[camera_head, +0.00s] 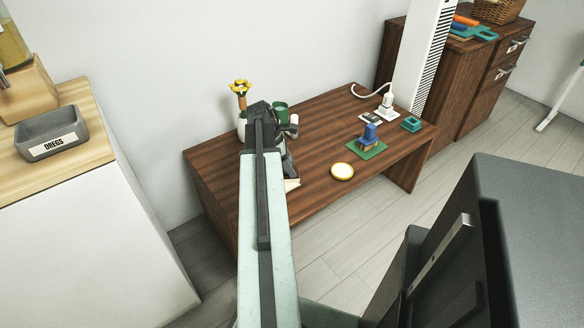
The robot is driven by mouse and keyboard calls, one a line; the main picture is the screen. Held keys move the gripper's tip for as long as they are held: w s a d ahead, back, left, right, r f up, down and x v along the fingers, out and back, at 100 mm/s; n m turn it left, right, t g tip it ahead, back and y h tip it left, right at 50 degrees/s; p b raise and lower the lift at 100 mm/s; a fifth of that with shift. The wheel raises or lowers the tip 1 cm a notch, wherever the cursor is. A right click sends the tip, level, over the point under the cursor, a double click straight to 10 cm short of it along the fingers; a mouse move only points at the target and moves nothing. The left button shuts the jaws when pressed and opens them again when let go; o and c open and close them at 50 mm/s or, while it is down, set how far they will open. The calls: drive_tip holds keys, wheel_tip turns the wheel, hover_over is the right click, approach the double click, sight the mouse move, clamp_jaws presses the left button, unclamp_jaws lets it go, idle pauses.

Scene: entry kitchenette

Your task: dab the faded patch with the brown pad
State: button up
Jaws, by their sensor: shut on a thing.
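My gripper (287,158) is at the end of my raised arm, over the left part of the dark wooden low table (325,150). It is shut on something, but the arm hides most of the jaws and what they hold. A pale flat piece (292,184) shows just below the gripper; I cannot tell whether it is held or lies on the table. A blue block with a brownish lower part (369,138) stands on a green mat (378,152), right of the gripper and apart from it. I cannot make out the faded patch or clearly identify the brown pad.
A round yellow-rimmed white dish (342,171) lies near the table's front edge. A teal tray (411,124) and white plug (387,105) are at the right. A DREGS bin (50,132) is far left.

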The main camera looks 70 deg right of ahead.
idle(0.4)
drive_tip(key=shift+s+a, duration=0.4)
drive_tip(key=shift+s, duration=0.2)
drive_tip(key=shift+w+d, duration=0.55)
drive_tip(key=shift+w, duration=0.2)
drive_tip(key=shift+s+a, duration=0.55)
drive_tip(key=shift+s, duration=0.2)
